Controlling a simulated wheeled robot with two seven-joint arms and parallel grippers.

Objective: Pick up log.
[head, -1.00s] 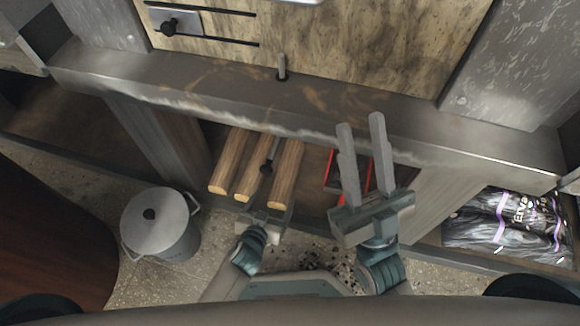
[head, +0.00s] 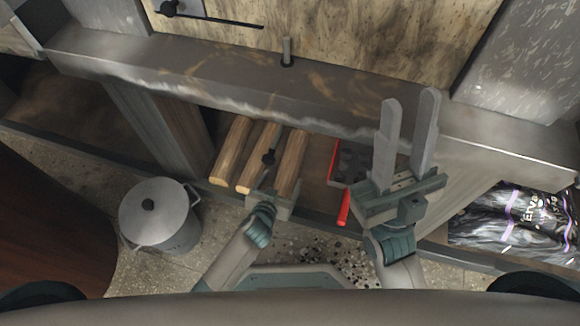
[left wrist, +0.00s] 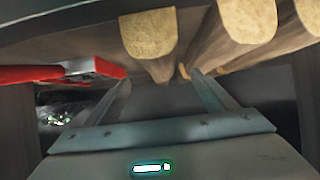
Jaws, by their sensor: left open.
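Three brown logs with pale cut ends lie side by side on the shelf under the counter: a left log (head: 231,155), a middle log (head: 256,150) and a right log (head: 292,160). My left gripper (head: 278,172) is open and reaches over the near ends of the middle and right logs. In the left wrist view, its fingers (left wrist: 158,82) are spread, with the right log's end (left wrist: 149,33) across the gap and the middle log (left wrist: 248,18) beside one finger. Contact cannot be told. My right gripper (head: 410,108) is open and empty, right of the logs.
A red-edged dark tray or tool (head: 349,165) with a red handle lies right of the logs; it also shows in the left wrist view (left wrist: 60,71). A lidded metal pot (head: 160,215) stands at left. A black bag (head: 515,220) lies at right. The counter edge (head: 240,95) overhangs the shelf.

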